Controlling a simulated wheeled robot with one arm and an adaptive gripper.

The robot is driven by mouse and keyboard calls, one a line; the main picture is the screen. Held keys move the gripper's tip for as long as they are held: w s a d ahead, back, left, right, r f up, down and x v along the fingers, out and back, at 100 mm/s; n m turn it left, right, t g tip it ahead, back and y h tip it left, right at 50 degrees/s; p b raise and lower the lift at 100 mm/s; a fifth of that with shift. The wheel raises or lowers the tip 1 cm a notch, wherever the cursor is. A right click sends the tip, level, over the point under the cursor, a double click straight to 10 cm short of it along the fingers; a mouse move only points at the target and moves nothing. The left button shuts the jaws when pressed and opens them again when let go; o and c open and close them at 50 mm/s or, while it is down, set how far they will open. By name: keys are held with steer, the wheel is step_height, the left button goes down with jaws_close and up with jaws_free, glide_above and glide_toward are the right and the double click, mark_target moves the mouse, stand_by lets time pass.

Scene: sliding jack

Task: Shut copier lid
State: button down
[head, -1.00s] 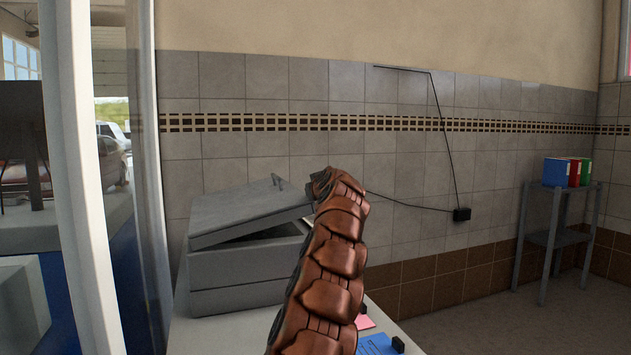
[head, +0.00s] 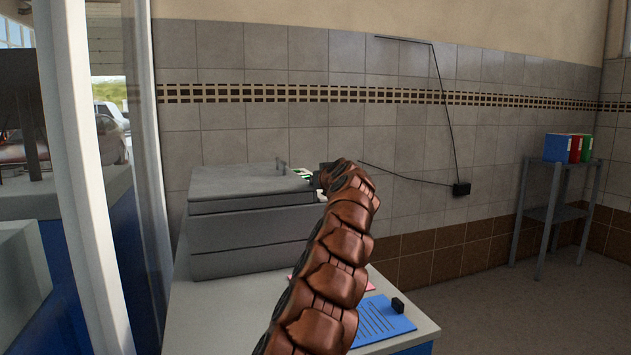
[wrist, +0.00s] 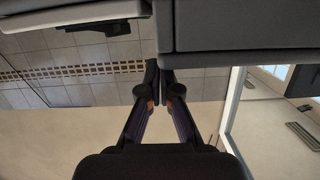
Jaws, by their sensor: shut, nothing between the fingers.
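The grey copier lid (head: 245,183) lies level on the grey copier body (head: 250,242) in the head view, with a small upright handle on top. I see no open wedge between lid and body, though a thin gap is too small to rule out. My gripper (head: 319,180) is at the lid's right edge, partly hidden behind my brown arm. In the wrist view my gripper (wrist: 158,78) is shut and empty, its fingertips close to the grey copier (wrist: 245,28). Whether they touch it cannot be told.
The copier stands on a pale table (head: 215,315). A tiled wall is behind. A grey shelf (head: 550,215) with coloured binders stands right. A glass partition is left.

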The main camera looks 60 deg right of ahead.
steer(key=shift+f, duration=0.9)
step_height(320, 180, up, 6)
steer(key=p, duration=0.3)
steer(key=shift+f, duration=0.25)
steer(key=b+v, duration=0.3)
steer(key=v, duration=0.7)
steer(key=shift+r+b, duration=0.25)
steer(key=shift+b, duration=0.1)
